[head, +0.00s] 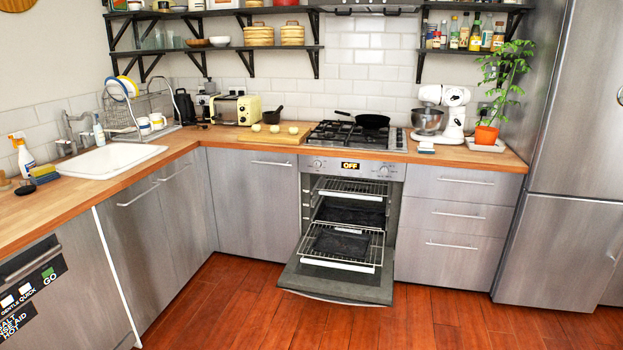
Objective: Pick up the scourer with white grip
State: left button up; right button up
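A small white-topped item (426,148) with a darker underside lies on the wooden counter, in front of the stand mixer and right of the hob; it may be the scourer with white grip, but it is too small to be sure. By the sink at the left, a yellow and dark sponge (43,175) lies beside a small dark round item with a brownish top (25,187). Neither of my grippers shows in the head view.
The oven door (335,283) hangs open with its racks pulled out, jutting over the floor below the hob (357,135). A mixer (441,112) and a potted plant (487,134) stand on the right counter. Floor (450,325) right of the oven is clear.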

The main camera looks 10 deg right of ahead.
aim_at(424, 147)
jog(key=i+l+u, duration=0.3)
jog(key=i+l, duration=2.2)
